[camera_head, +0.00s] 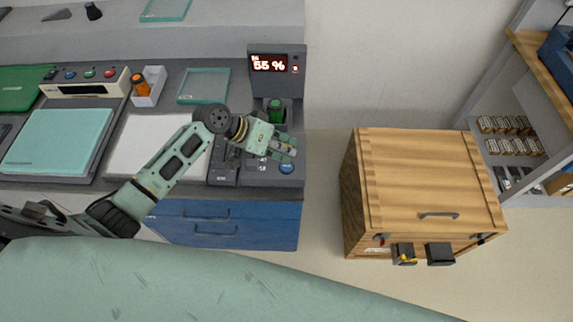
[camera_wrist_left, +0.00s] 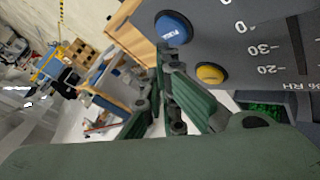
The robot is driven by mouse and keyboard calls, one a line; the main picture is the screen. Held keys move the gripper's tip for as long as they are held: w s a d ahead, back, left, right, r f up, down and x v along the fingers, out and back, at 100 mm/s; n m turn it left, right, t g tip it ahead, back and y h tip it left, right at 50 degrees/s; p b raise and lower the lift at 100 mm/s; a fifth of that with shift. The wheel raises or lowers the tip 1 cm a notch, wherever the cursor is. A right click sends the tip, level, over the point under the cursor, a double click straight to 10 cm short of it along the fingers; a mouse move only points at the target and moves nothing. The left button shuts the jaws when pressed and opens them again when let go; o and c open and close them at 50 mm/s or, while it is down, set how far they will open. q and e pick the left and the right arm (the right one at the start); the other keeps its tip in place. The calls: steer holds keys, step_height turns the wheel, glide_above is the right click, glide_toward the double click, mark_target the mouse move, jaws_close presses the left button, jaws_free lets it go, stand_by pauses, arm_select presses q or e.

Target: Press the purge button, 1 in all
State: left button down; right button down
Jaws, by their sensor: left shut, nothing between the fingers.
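A blue round button (camera_head: 287,168) sits on the grey front panel of the instrument with the 55 % display. It shows large at the top of the left wrist view (camera_wrist_left: 173,28), with white lettering too small to read surely. A yellow button (camera_wrist_left: 211,73) sits beside it. My left gripper (camera_head: 290,149) is shut and empty above this panel, just behind the blue button in the head view. In the left wrist view its fingertips (camera_wrist_left: 166,62) are close below the blue button; I cannot tell whether they touch it. My right gripper is not in view.
The instrument's lit display (camera_head: 270,64) stands upright behind, with a green-capped item (camera_head: 276,111) in front of it. A wooden crate (camera_head: 430,180) stands on the floor right.

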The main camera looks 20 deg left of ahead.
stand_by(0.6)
arm_select(q)
steer(key=shift+f, duration=0.15)
steer(key=shift+f, duration=0.3)
steer(key=shift+f+b, duration=0.5)
steer(key=shift+b, duration=0.05)
stand_by(0.6)
steer(key=shift+r, duration=0.15)
steer(key=shift+r+p, duration=0.75)
steer(key=shift+p, duration=0.05)
steer(key=shift+r, duration=0.1)
